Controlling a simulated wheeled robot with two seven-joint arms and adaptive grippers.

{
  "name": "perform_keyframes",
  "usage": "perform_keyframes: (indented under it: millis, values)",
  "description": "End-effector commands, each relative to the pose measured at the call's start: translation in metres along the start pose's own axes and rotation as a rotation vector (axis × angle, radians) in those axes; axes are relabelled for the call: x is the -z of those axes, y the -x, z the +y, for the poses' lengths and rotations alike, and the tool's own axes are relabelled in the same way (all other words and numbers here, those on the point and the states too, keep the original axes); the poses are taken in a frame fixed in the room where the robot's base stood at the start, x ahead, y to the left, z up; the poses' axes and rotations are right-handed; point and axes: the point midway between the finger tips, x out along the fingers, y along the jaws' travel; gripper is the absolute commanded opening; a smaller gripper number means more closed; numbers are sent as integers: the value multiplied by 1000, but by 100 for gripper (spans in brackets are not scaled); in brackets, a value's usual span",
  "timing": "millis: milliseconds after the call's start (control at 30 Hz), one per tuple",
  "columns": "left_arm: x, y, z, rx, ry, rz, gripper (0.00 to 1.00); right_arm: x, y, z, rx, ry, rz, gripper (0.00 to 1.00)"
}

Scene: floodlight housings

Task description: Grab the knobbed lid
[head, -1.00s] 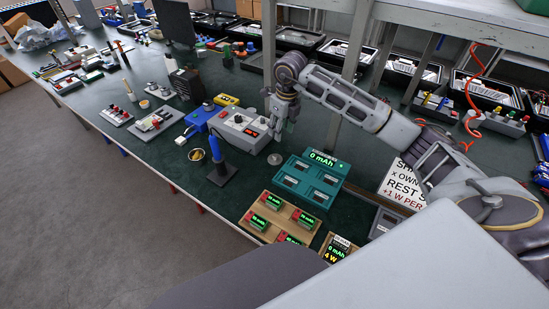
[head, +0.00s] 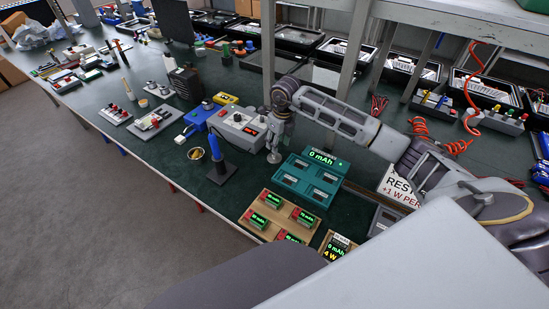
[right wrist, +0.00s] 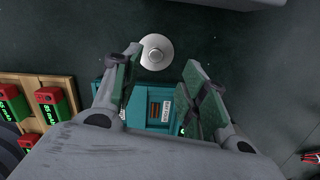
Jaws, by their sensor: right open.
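The knobbed lid (right wrist: 156,52) is a round, pale grey disc with a small raised knob at its centre. In the right wrist view it lies flat on the dark green bench top, just beyond the teal charger. My right gripper (right wrist: 162,60) is open, with one finger to each side of the lid and nothing held. In the head view my right gripper (head: 274,155) points down over the lid's spot and largely hides the lid there. I cannot tell how high the fingertips are above it. My left gripper is not in view.
The teal charger (head: 307,181) stands close to the right gripper. A grey control box (head: 238,128) and a blue cylinder on a dark stand (head: 218,168) are to its left. A wooden battery tray (head: 279,216) lies nearer. A shelf post (head: 350,75) rises behind.

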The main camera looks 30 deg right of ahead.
Motion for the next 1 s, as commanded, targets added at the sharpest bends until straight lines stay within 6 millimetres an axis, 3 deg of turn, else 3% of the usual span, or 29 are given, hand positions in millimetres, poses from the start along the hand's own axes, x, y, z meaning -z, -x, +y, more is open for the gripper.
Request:
perform_keyframes:
  millis: [567,1000]
  values:
    - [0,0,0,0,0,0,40,0,-12,1,0,0,1,43]
    - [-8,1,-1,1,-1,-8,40,-2,-53,8,-1,0,2,43]
